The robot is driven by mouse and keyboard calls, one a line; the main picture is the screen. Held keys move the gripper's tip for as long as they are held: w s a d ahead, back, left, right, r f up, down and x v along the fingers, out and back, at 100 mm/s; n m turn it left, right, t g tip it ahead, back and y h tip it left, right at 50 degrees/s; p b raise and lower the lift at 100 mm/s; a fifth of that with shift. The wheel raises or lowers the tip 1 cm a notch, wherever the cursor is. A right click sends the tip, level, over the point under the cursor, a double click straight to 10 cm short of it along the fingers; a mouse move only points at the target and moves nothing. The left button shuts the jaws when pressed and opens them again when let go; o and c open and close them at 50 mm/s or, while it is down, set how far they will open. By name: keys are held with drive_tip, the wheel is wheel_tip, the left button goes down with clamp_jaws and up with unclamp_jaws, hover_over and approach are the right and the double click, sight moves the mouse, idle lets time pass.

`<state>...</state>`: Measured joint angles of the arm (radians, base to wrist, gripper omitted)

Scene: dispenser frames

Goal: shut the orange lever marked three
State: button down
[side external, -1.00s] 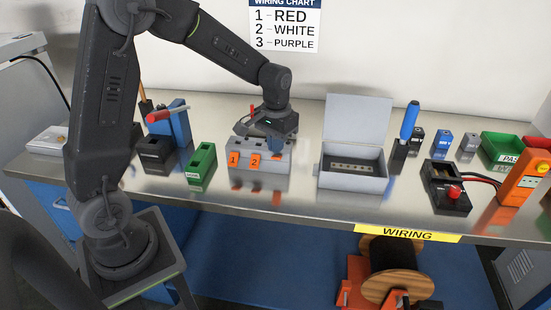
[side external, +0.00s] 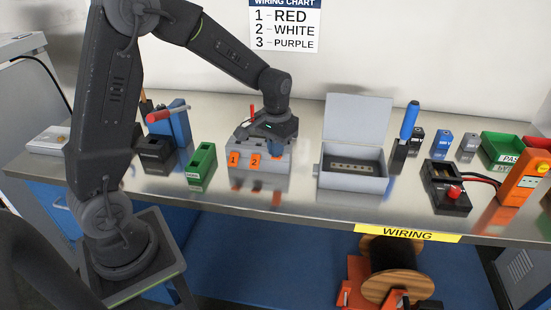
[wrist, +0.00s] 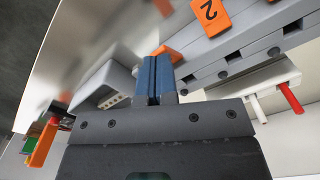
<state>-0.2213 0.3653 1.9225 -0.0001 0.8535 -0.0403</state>
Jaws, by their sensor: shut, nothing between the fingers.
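The grey terminal block (side external: 242,179) stands on the bench with orange levers marked 1 (side external: 234,159) and 2 (side external: 255,160) on its front. Lever 2 (wrist: 210,14) also shows in the wrist view. My gripper (side external: 277,152) is shut and empty, over the block's right end. Its blue fingertips (wrist: 158,60) are at an orange piece (wrist: 166,53), beyond lever 2 on the block. This piece appears to be lever three; its number is hidden, and I cannot tell its angle or whether the fingers touch it. In the side view it is hidden behind my gripper.
A red wire (wrist: 290,98) and a white wire (wrist: 258,109) stick out of the block. An open grey box (side external: 352,182) stands to its right, a green bin (side external: 201,165) to its left. Bare bench lies in front.

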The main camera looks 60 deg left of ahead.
drive_tip(key=shift+f, duration=1.35)
drive_tip(key=shift+r, duration=3.9)
